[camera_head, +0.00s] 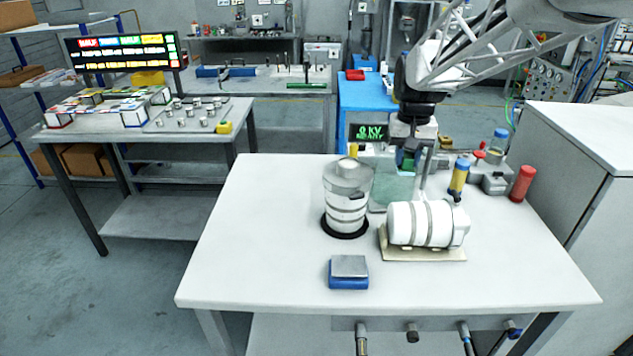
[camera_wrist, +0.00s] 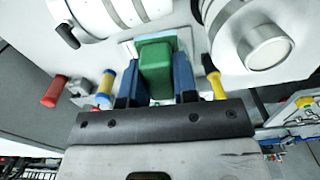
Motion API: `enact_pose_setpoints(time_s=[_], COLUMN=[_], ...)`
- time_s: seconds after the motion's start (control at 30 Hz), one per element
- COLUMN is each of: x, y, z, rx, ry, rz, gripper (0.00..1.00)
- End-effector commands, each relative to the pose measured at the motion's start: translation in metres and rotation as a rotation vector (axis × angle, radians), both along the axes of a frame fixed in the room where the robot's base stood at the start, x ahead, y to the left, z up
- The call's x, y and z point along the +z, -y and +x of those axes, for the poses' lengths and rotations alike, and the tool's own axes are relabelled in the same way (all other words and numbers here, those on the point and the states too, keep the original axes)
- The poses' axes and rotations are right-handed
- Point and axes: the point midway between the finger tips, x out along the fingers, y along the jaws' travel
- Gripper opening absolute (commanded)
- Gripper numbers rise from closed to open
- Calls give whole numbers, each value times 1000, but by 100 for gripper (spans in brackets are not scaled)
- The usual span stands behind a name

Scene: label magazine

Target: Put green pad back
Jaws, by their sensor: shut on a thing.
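The green pad (camera_wrist: 157,66) is a small green block in the wrist view. My gripper (camera_wrist: 157,85) has its two blue fingers shut on its sides. In the head view my gripper (camera_head: 408,160) points down at the back of the white table, above a flat pale green plate (camera_head: 393,190). The pad is mostly hidden by the fingers there. I cannot tell whether the pad touches anything below it.
On the white table (camera_head: 270,230), a white banded cylinder (camera_head: 345,205) stands left of the plate and another (camera_head: 425,223) lies on a beige base in front. A yellow-blue bottle (camera_head: 458,177) and a red cylinder (camera_head: 523,183) stand right. A blue block (camera_head: 348,280) sits near the front.

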Motion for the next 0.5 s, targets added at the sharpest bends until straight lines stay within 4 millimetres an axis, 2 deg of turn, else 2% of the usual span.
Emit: enact_pose_setpoints(time_s=[0.5], x=[-17], y=[-1], z=[100], rx=[31], ry=[-2], rz=[0], gripper=[5])
